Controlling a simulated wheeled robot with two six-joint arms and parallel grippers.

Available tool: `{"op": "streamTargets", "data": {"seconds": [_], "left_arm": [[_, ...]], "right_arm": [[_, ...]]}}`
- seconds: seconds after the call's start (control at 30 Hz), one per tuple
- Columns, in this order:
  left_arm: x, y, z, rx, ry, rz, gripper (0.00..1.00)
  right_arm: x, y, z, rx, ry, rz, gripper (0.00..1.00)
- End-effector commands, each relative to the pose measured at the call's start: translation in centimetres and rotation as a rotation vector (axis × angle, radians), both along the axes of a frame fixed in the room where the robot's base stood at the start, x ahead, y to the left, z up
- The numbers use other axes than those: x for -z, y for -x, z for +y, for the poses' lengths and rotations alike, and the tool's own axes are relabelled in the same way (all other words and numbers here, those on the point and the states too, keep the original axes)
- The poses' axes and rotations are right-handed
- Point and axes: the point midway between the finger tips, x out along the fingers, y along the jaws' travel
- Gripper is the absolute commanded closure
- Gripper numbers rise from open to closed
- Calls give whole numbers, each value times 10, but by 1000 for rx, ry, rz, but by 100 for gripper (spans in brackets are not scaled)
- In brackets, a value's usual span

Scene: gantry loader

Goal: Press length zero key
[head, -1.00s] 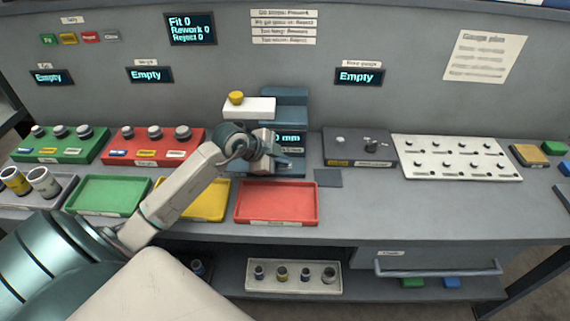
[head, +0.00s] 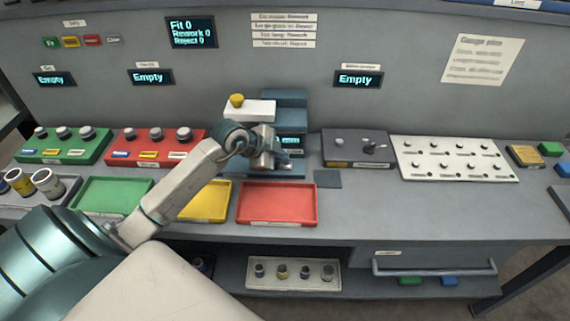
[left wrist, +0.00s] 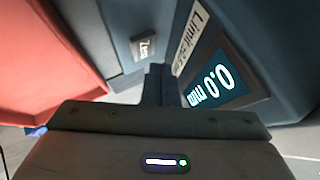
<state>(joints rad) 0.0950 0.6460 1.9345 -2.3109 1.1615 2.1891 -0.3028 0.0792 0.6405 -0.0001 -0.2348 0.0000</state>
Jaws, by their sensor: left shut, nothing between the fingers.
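The length gauge (head: 285,98) is a blue-grey stand at the middle of the bench, with a white block and a yellow knob at its upper left. In the left wrist view its display (left wrist: 213,84) reads 0.0 mm. The small dark key marked Zero (left wrist: 144,47) is on the gauge's face beside the display. My left gripper (head: 286,165) is at the front of the gauge, shut and empty. In the left wrist view its closed fingertips (left wrist: 158,70) are close to the Zero key; I cannot tell whether they touch. My right gripper is not in view.
A red tray (head: 277,222), a yellow tray (head: 212,218) and a green tray (head: 112,211) lie along the front edge, empty where visible. A dark grey fixture (head: 356,160) and a white board with pegs (head: 470,174) stand right. The bench front at right is clear.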

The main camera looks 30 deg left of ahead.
Motion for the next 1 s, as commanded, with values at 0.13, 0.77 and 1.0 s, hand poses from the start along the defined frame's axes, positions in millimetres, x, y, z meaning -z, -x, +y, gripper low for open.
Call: {"op": "streamTargets", "data": {"seconds": [0.13, 0.77, 1.0], "left_arm": [[-20, 0, 0, 0, 0, 0, 100], [-45, 0, 0, 0, 0, 0, 100], [-45, 0, 0, 0, 0, 0, 100]], "right_arm": [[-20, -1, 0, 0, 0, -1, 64], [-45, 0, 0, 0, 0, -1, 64], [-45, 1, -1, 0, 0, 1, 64]]}}
